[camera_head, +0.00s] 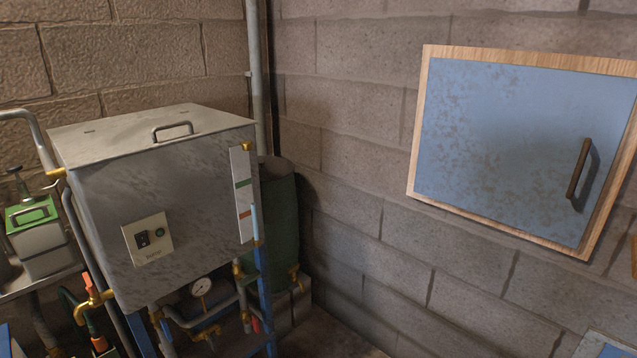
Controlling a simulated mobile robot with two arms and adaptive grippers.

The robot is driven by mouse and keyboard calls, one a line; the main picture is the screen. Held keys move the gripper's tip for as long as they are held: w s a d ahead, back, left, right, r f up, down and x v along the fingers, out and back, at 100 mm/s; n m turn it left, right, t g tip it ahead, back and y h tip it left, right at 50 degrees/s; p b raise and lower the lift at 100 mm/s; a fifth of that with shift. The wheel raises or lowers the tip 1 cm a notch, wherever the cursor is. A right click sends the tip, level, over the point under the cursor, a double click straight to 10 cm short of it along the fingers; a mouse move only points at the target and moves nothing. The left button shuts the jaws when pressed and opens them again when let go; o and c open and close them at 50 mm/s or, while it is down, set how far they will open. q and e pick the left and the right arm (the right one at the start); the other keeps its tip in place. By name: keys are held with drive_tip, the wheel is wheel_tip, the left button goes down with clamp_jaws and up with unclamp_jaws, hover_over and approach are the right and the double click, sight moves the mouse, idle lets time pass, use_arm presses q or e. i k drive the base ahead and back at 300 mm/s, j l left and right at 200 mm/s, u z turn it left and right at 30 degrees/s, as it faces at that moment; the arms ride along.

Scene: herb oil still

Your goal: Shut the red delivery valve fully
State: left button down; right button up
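A brass valve (92,305) with an orange-red lever (89,283) sits at the lower left, on pipework beside the grey metal tank (175,215). The lever stands up, tilted from the brass body. A second small red part (256,325) shows low under the tank's right side, partly hidden by pipes and the blue stand. I cannot tell for sure which of these is the delivery valve, or whether it is open or shut. Neither of my grippers is in view.
A pressure gauge (201,287) and brass fittings hang under the tank. A green-topped can (32,215) stands on a shelf at left. A dark green barrel (280,205) stands behind. A blue wall cabinet (510,140) hangs at right. Bare floor shows at bottom centre.

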sight(253, 321)
drive_tip(key=i+j, duration=0.2)
drive_tip(key=j, duration=0.2)
drive_tip(key=i+j+u, duration=0.1)
drive_tip(key=i+j, duration=0.35)
drive_tip(key=j, duration=0.3)
drive_tip(key=i+l+u, duration=0.1)
drive_tip(key=u, duration=0.35)
drive_tip(key=l+u, duration=0.25)
drive_tip(key=u, duration=0.25)
